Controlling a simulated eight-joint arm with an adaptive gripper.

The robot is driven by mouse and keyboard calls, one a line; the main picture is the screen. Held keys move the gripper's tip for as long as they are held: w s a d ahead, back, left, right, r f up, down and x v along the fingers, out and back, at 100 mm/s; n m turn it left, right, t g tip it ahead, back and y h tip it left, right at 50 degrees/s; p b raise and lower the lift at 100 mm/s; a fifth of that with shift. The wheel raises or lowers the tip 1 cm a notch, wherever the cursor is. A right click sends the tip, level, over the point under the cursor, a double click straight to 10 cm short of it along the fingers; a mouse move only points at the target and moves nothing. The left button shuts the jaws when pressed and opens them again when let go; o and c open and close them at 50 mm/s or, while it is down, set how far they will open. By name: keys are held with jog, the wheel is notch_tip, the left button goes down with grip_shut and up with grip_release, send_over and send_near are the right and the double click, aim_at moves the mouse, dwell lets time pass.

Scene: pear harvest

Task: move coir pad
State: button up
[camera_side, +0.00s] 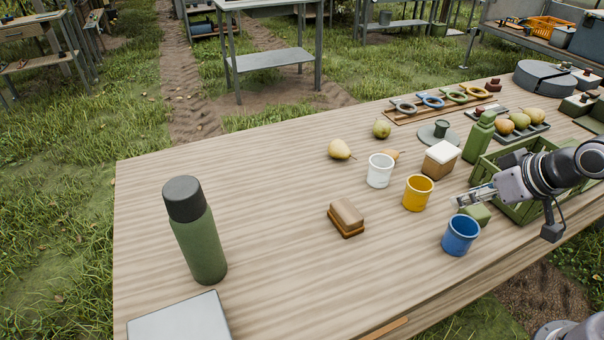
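A small tan block with a darker brown lower layer (346,217) lies on the middle of the wooden table; it looks most like the coir pad, though I cannot be sure. A brown block with a white top (441,158) stands farther back, right of the white cup. My gripper (463,199) is at the right, pointing left, above the table near the yellow and blue cups. It is well apart from the tan block. A green block (477,214) shows just below the fingers; I cannot tell whether they touch it. The finger gap is too small to read.
A green crate (515,203) is under my arm. Pears (340,149) lie behind.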

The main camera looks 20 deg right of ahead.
aim_at(346, 217)
jog(key=shift+w+r, duration=0.1)
jog(key=c, duration=0.8)
jog(key=shift+w+a+r+n, duration=0.1)
jog(key=shift+w+r+n, duration=0.1)
jog(key=shift+w+n, duration=0.15)
grip_shut()
jog(key=w+a+n+g, duration=0.2)
jog(key=w+n+g, duration=0.2)
jog(key=w+n, duration=0.55)
jog(key=w+a+f+n+g, duration=0.3)
jog(key=w+f+n, duration=0.5)
jog(key=w+f, duration=0.15)
jog(key=f, duration=0.9)
jog(key=shift+w+d, duration=0.1)
jog(key=shift+w, duration=0.25)
jog(key=shift+a+r, duration=0.2)
jog(key=shift+a, duration=1.75)
